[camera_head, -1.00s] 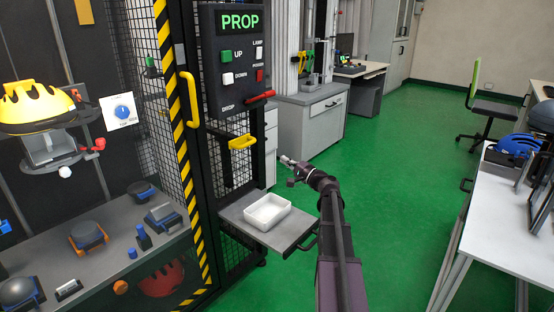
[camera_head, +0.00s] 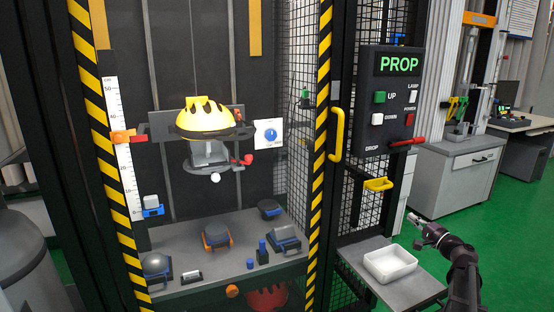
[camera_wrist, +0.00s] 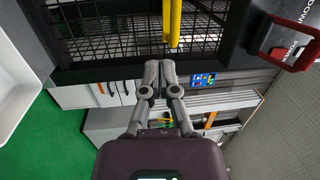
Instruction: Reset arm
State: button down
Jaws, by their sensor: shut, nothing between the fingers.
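My gripper (camera_head: 415,218) is at the right of the head view, at the end of my dark arm, above the floor and just right of the grey shelf. It is clear of everything around it. In the wrist view my gripper (camera_wrist: 160,64) shows its two grey fingers together, with nothing between them. The yellow handle (camera_wrist: 173,22) appears beyond the fingertips there, apart from them as far as I can tell.
The drop tower's control panel (camera_head: 392,100) reads PROP and has a red drop lever (camera_head: 406,142). A white tray (camera_head: 390,275) lies on the shelf (camera_head: 350,257). A yellow helmet (camera_head: 203,120) sits on the carriage inside. Green floor (camera_head: 500,235) is free at right.

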jog(key=s+a+f+n+g, duration=0.4)
jog(key=a+f+g, duration=0.25)
jog(key=a, duration=0.55)
jog(key=s+a+f+n+g, duration=0.4)
jog(key=a+f, duration=0.3)
jog(key=a, duration=0.5)
jog(key=s+a+f+n+g+h, duration=0.2)
jog(key=s+a+f+g+h, duration=0.15)
jog(key=s, duration=0.45)
jog(key=s+a+f+n+g+h, duration=0.3)
jog(key=s+f+g+h, duration=0.1)
jog(key=s, duration=0.3)
notch_tip(320, 180, up, 32)
jog(key=p, duration=3.1)
jog(key=shift+f, duration=0.2)
jog(key=shift+a, duration=0.1)
